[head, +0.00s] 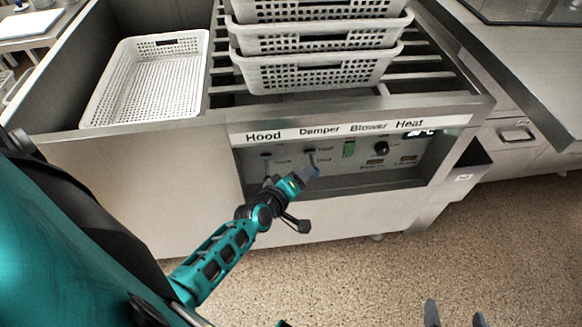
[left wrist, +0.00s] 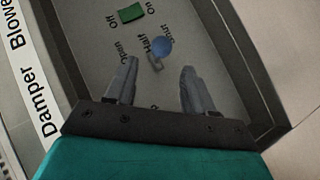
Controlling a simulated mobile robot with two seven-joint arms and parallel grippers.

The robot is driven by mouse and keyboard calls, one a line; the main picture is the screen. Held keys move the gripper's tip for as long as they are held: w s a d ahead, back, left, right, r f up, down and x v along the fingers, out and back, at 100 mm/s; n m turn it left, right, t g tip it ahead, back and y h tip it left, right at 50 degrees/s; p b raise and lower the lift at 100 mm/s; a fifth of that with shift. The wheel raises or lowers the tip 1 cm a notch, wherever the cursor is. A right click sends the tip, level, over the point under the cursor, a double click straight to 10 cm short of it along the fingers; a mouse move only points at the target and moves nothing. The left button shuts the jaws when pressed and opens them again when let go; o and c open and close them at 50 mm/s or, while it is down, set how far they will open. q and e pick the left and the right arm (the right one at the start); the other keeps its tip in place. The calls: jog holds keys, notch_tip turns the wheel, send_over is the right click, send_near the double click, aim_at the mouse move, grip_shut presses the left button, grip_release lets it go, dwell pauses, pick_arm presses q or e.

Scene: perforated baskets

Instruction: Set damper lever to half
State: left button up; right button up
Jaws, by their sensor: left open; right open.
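The damper lever is a short grey stem with a blue round knob (left wrist: 162,46), on the recessed control panel under the word Damper. In the left wrist view the knob lies over the panel beside the words Half and Shut; its exact setting is hard to tell. The lever also shows in the head view (head: 312,159), partly hidden by my gripper. My left gripper (head: 306,174) is open in front of the lever; in the left wrist view its fingers (left wrist: 155,80) sit apart, with the knob beyond their tips. My right gripper (head: 456,312) is open and empty over the floor.
The panel also holds a Hood lever (head: 266,160), a green Blower switch (head: 349,149) and a black Heat knob (head: 381,148). A steel rim frames the recess. White perforated baskets (head: 318,74) are stacked above; another basket (head: 105,100) stands left. The floor in front is clear.

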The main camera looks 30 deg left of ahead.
pick_arm(q)
jog(key=v, duration=0.4)
jog(key=shift+s+r+p, duration=0.2)
jog(key=shift+s+p, duration=0.15)
jog(key=shift+p, duration=0.05)
jog(key=s+d+r+m+g+h+p, duration=0.1)
jog(key=s+d+r+m, duration=0.1)
jog(key=s+m, duration=0.3)
jog(key=s+d+r+m+g+p, duration=0.1)
jog(key=s+d+m, duration=0.3)
jog(key=m, duration=0.6)
jog(key=shift+s+d+r+h, duration=0.4)
jog(key=shift+s+r, duration=0.1)
jog(key=shift+r, duration=0.25)
